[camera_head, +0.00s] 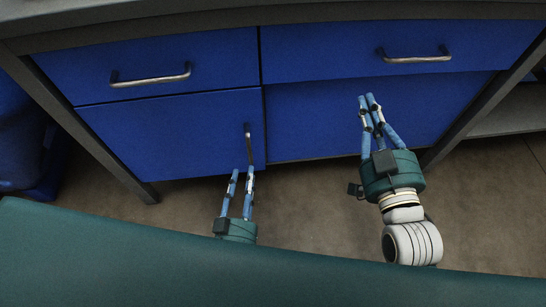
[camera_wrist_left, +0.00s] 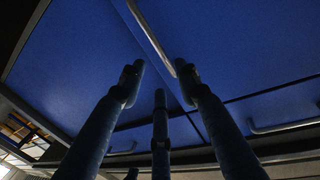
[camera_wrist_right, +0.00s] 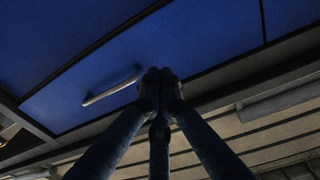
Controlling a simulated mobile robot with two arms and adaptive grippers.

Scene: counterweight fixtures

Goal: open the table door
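The table door (camera_head: 175,130) is the blue lower-left panel under the table, and it looks closed. Its upright metal handle (camera_head: 247,135) is at the door's right edge and also shows in the left wrist view (camera_wrist_left: 152,35). My left gripper (camera_head: 240,175) points up just below the handle. Its fingers are spread, with the handle's end near the right fingertip in the left wrist view; contact cannot be told. My right gripper (camera_head: 368,98) is in front of the lower-right blue panel, its fingertips together with nothing visible between them.
Two blue drawers with horizontal handles are above, the left drawer (camera_head: 165,70) and the right drawer (camera_head: 400,50). The right drawer's handle (camera_wrist_right: 110,88) shows in the right wrist view. A dark table leg (camera_head: 485,105) stands to the right. Brown floor (camera_head: 310,210) lies open between the grippers.

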